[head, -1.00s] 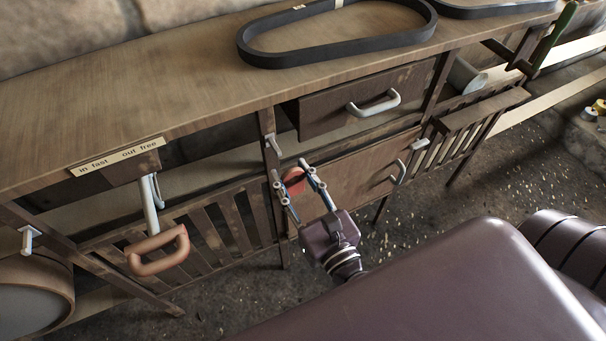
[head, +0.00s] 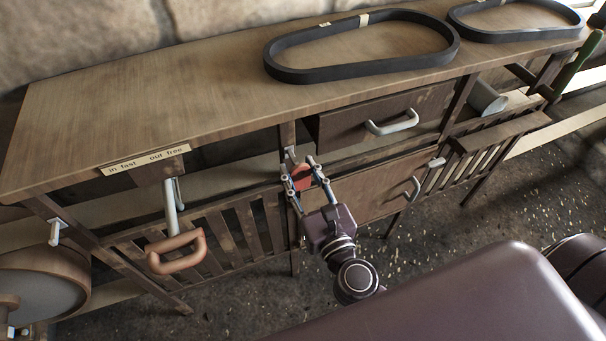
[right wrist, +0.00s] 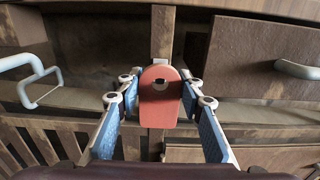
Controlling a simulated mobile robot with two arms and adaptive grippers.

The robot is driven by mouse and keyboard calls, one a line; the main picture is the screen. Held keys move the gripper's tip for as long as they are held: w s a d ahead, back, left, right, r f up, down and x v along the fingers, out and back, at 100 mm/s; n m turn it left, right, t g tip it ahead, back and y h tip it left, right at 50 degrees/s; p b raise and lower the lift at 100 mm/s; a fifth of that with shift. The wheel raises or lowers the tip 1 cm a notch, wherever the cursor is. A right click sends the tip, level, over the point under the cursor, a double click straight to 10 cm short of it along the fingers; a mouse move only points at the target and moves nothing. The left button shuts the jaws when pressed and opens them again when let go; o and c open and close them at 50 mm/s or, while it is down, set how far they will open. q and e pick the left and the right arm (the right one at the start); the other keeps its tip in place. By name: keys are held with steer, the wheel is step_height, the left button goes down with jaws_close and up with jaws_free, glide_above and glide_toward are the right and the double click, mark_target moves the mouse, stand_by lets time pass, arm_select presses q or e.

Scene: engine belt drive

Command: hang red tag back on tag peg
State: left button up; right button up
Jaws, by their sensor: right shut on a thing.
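The red tag (head: 301,178) is held between the fingers of my right gripper (head: 304,175), in front of the bench's middle post. In the right wrist view the tag (right wrist: 160,107) stands upright with its rounded end up and a dark hole near that end. The blue-padded fingers (right wrist: 160,98) press on its two sides. A small pale peg (head: 290,153) sticks out from the post, just above and left of the tag in the head view. Whether the tag touches the peg cannot be told. In the wrist view the tag covers part of the post. My left gripper is not in view.
Drawer handles (head: 392,123) stick out right of the post. A lever with a brown grip (head: 177,251) hangs at left, under a label (head: 145,160). Another pale peg (head: 57,231) is on the left leg. Black belts (head: 360,70) lie on the bench top (head: 215,105).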

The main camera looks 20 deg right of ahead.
mark_target(293, 156)
steer(key=shift+w+p, duration=0.55)
steer(key=shift+w, duration=1.25)
steer(key=shift+w+f, duration=0.1)
steer(key=shift+w, duration=0.45)
steer(key=o, duration=1)
